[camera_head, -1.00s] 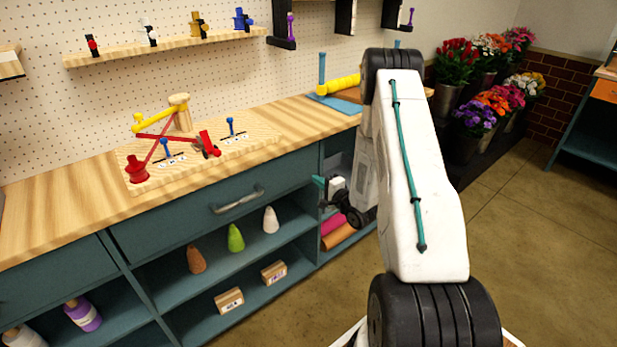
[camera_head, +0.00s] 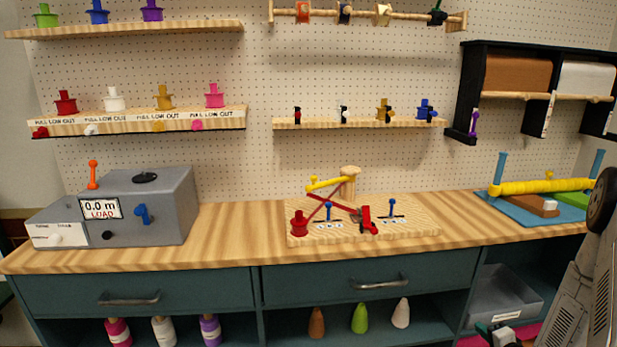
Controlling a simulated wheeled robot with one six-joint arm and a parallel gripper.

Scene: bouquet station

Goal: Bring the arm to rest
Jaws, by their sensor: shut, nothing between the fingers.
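My arm (camera_head: 588,290) shows only in part at the lower right, its grey-white links and a dark round joint cut by the right edge. My gripper (camera_head: 502,337) is a small white, teal and dark part at the bottom edge, in front of the lower shelves right of the cones. It is shut and empty. Its fingertips are mostly cut off by the frame's edge.
The wooden bench (camera_head: 225,232) runs across the view, with a grey box (camera_head: 165,205), a wooden board (camera_head: 420,222) with red and yellow parts, and a blue mat (camera_head: 570,215). A grey bin (camera_head: 505,295) stands on the shelf near my gripper.

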